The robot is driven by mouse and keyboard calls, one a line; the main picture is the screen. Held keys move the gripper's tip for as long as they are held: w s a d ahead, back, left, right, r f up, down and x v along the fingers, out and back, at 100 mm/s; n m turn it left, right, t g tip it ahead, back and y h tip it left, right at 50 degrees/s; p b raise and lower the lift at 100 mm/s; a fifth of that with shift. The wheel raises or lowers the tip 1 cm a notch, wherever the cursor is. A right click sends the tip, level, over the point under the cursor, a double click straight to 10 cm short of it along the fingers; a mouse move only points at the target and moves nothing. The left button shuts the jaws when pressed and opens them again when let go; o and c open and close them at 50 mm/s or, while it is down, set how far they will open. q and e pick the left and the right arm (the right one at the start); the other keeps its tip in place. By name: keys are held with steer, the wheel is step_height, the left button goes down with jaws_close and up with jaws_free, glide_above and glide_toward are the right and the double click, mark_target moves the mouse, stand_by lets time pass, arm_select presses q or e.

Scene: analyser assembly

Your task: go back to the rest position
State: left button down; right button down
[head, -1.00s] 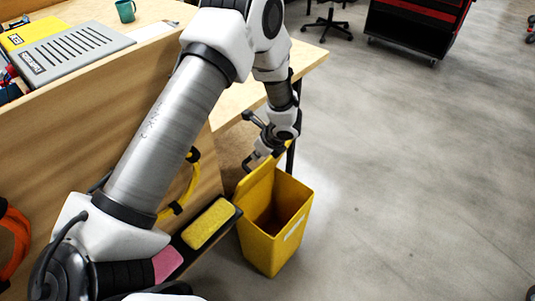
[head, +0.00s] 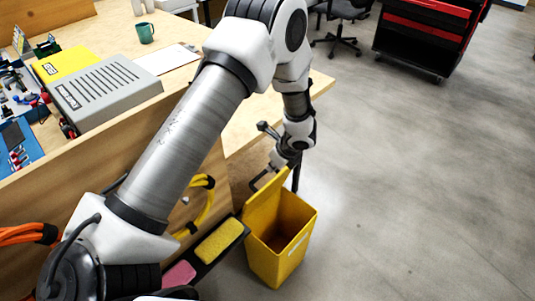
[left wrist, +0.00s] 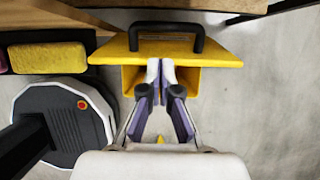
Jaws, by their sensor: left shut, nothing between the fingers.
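My left arm comes in from the left in the head view and reaches down to the yellow bin (head: 281,247). My left gripper (head: 277,160) is beside the bin's raised lid, near its black handle (head: 261,181). In the left wrist view the gripper's fingers (left wrist: 161,74) are closed together and empty. They overlap the yellow lid (left wrist: 215,57) in the picture, with the black handle (left wrist: 168,27) beyond their tips. I cannot tell whether they touch the lid. The bin is open, and its inside looks empty where it shows. My right gripper is not in view.
A yellow sponge (head: 219,239) and a pink sponge (head: 178,275) lie on a dark tray by the bench panel. The wooden bench (head: 82,34) carries a grey case (head: 105,88) and a green mug (head: 146,33). The floor right of the bin is clear.

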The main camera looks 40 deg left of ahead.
arm_select(q)
steer(key=shift+d+r, duration=0.25)
steer(key=shift+r, duration=0.1)
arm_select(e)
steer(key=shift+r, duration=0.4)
